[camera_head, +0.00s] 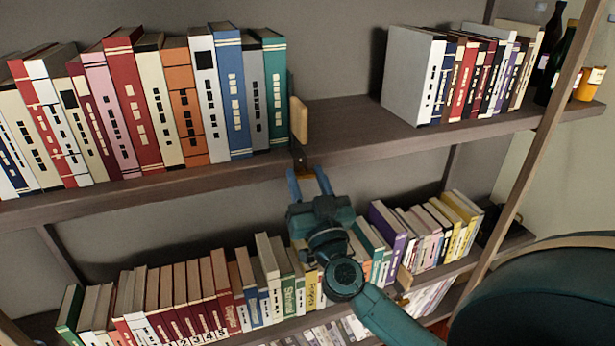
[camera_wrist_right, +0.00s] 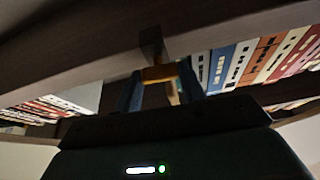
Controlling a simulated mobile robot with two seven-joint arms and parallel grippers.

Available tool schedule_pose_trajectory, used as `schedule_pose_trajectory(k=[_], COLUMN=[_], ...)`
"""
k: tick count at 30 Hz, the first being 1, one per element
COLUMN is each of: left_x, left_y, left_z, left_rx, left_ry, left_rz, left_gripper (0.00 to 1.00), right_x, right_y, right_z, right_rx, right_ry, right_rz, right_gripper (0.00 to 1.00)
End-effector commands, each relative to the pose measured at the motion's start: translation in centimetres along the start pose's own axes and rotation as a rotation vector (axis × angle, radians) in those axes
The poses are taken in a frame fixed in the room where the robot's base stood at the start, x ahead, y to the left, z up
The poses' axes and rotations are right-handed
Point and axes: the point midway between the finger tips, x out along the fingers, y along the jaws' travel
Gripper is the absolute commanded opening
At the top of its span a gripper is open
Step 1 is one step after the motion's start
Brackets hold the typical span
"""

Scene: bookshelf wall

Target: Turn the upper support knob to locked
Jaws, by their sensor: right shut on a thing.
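The upper support (camera_head: 299,120) is a light wooden plate at the right end of the left book row, with a dark bracket at the upper shelf's front edge. In the right wrist view the dark bracket (camera_wrist_right: 152,42) hangs from the shelf edge, with the orange-yellow upper support knob (camera_wrist_right: 158,73) below it. My right gripper (camera_head: 308,177) reaches up from below, its blue fingers on either side of the knob. It is shut on the knob, also in the right wrist view (camera_wrist_right: 161,88). The fingers partly hide the knob, and its lock position cannot be read. My left gripper is not in view.
The upper shelf (camera_head: 350,125) is bare between the support and the right book group (camera_head: 470,75). Bottles (camera_head: 560,55) stand at its right end. A lower shelf of books (camera_head: 180,300) lies behind and below my right arm. A slanted wooden post (camera_head: 540,130) stands at right.

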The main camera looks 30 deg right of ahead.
Motion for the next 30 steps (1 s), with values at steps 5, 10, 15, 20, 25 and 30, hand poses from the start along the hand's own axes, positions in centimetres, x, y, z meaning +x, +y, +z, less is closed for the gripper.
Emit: schedule_pose_trajectory(k=[5,10,15,20,25,30], left_x=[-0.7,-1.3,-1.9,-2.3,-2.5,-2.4], left_y=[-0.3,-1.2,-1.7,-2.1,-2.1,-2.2], left_z=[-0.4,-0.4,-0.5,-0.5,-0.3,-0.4], left_rx=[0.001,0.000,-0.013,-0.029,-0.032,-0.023], left_ry=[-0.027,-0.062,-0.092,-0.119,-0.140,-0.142], left_rz=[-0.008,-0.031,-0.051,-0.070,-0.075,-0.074], left_gripper=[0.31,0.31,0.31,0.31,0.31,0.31], right_x=[0.1,0.1,0.1,0.1,0.0,0.0], right_y=[-0.1,-0.2,-0.2,-0.3,-0.2,-0.2], right_z=[-0.3,-0.4,-0.4,-0.3,-0.2,-0.1], right_rx=[0.115,0.259,0.406,0.536,0.652,0.736], right_ry=[-0.005,-0.006,-0.006,-0.005,-0.004,-0.003], right_rz=[0.049,0.110,0.171,0.225,0.273,0.307], right_gripper=[0.17,0.17,0.17,0.17,0.17,0.17])
